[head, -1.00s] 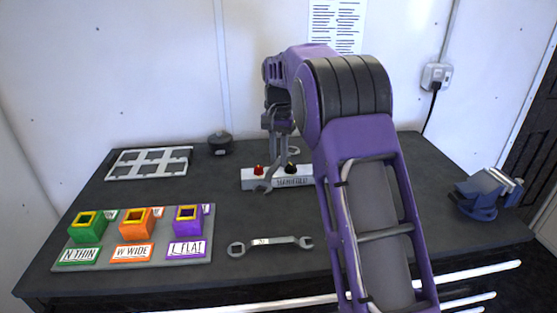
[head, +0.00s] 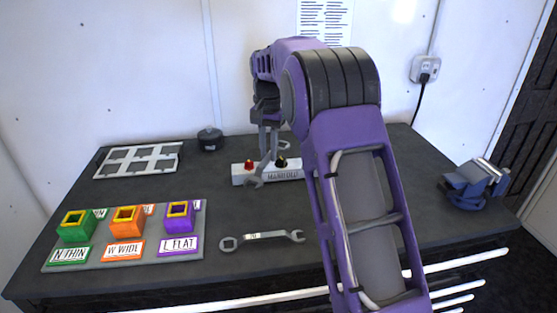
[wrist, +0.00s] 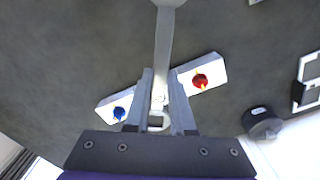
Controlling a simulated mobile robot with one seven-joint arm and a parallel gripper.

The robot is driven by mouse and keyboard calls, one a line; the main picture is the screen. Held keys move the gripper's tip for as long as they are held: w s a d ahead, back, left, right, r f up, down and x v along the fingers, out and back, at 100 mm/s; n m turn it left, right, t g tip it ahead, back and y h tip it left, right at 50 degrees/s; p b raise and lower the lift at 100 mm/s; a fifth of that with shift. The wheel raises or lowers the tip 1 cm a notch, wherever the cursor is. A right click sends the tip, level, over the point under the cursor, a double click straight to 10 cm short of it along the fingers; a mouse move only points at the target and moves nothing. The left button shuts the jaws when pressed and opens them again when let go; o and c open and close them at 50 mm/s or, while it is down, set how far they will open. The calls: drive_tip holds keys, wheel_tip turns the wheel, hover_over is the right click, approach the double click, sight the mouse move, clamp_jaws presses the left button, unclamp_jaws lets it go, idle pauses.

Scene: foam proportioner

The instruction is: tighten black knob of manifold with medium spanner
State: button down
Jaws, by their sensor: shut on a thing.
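My gripper (head: 268,138) is above the manifold (head: 240,177) and shut on a grey spanner (head: 256,178), whose open jaw hangs in front of the manifold. In the wrist view the spanner (wrist: 163,45) runs between my gripper's fingers (wrist: 160,76), with a ring end close to my palm. The black knob (head: 281,162) is right of the red knob (head: 249,163). In the wrist view the spanner and fingers hide the black knob, between the red knob (wrist: 200,80) and a blue knob (wrist: 119,113). I cannot tell whether the spanner touches any knob.
Another spanner (head: 262,236) lies at the table's front. A tray with green (head: 76,226), orange (head: 127,222) and purple (head: 180,216) blocks stands at left. A grey grid frame (head: 138,160), a dark round pot (head: 210,139) and a blue vise (head: 475,185) stand on the table.

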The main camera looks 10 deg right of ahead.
drive_tip(key=shift+d+f, duration=0.1)
drive_tip(key=shift+f, duration=0.6)
drive_tip(key=shift+f, duration=0.1)
